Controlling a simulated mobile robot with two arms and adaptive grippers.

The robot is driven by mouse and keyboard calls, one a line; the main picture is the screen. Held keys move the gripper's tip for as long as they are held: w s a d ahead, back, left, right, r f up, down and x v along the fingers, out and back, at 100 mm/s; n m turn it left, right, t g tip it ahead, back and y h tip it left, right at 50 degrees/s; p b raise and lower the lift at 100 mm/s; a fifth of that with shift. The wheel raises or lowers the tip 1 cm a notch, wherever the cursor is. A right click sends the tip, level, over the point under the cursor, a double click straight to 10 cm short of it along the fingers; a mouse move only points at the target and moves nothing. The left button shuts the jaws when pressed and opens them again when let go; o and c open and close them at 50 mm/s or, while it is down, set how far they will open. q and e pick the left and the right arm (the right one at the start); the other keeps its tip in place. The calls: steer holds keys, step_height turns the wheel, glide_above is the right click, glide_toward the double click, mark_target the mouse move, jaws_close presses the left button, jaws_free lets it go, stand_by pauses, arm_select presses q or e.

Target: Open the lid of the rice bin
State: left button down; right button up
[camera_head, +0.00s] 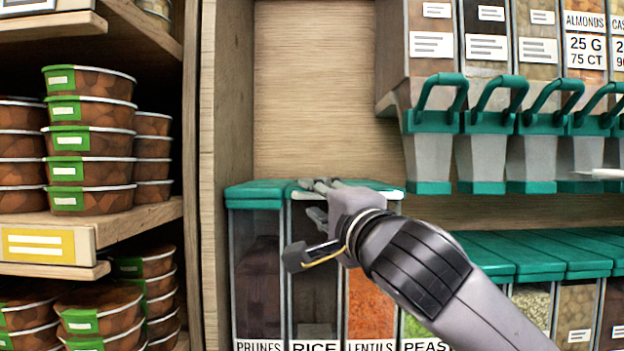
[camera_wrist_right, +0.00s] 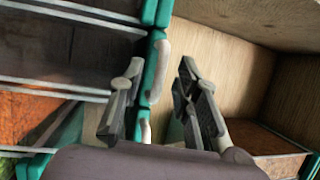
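The rice bin (camera_head: 314,330) is a clear-fronted bin labelled RICE in the lower middle of the head view, between the prunes bin (camera_head: 256,280) and the lentils bin (camera_head: 370,305). Its interior looks dark. The teal lids on this row look flat in the head view; my right gripper (camera_head: 318,215) hides much of the rice lid. In the right wrist view, my right gripper (camera_wrist_right: 160,105) has its fingers apart on either side of a teal lid edge with a pale handle (camera_wrist_right: 161,68). I cannot tell whether a finger touches it. My left gripper is not in view.
A wooden post (camera_head: 222,120) stands left of the bins. Stacked brown bowls (camera_head: 95,140) fill the shelf beyond it. Dispensers with teal handles (camera_head: 433,118) hang at upper right. Open space lies above the bins before the wooden back panel (camera_head: 315,90).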

steer(key=shift+p+x, duration=0.4)
steer(key=shift+x, duration=1)
steer(key=shift+c, duration=0.2)
jaws_close()
